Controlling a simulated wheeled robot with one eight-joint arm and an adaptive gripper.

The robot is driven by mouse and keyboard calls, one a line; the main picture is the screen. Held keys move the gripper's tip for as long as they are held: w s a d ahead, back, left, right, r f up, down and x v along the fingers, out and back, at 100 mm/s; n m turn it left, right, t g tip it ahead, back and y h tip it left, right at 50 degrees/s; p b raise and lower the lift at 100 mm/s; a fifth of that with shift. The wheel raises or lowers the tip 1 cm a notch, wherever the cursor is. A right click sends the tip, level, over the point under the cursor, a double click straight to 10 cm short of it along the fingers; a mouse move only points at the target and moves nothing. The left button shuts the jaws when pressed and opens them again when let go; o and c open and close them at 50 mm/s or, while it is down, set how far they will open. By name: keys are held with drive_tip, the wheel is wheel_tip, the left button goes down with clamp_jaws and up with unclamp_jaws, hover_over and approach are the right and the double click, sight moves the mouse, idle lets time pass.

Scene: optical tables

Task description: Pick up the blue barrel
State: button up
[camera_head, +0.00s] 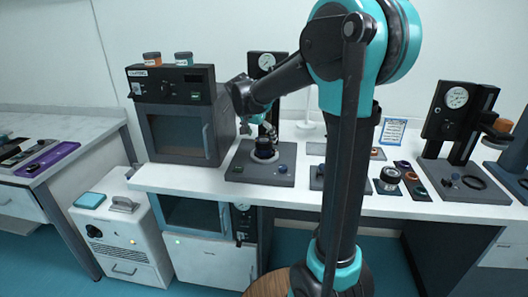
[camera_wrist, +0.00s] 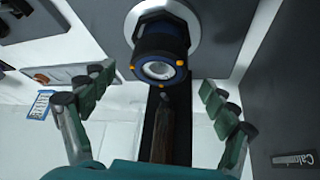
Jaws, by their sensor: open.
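The blue barrel (camera_head: 264,148) stands upright on a round silver seat on a grey fixture base (camera_head: 240,172) on the white bench. In the wrist view the barrel (camera_wrist: 160,45) is dark with a blue band, a glassy round end and small orange dots around its rim.
A black gauge column (camera_head: 268,65) rises behind the barrel. A dark oven (camera_head: 180,135) stands close on the left, with two small jars (camera_head: 152,58) on top. Another gauge stand (camera_head: 456,125) and several small parts are to the right. My arm hides part of the bench.

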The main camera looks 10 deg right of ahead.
sight(264, 139)
drive_tip(key=shift+x, duration=1.7)
drive_tip(key=shift+s, duration=0.1)
drive_tip(key=c, duration=1.5)
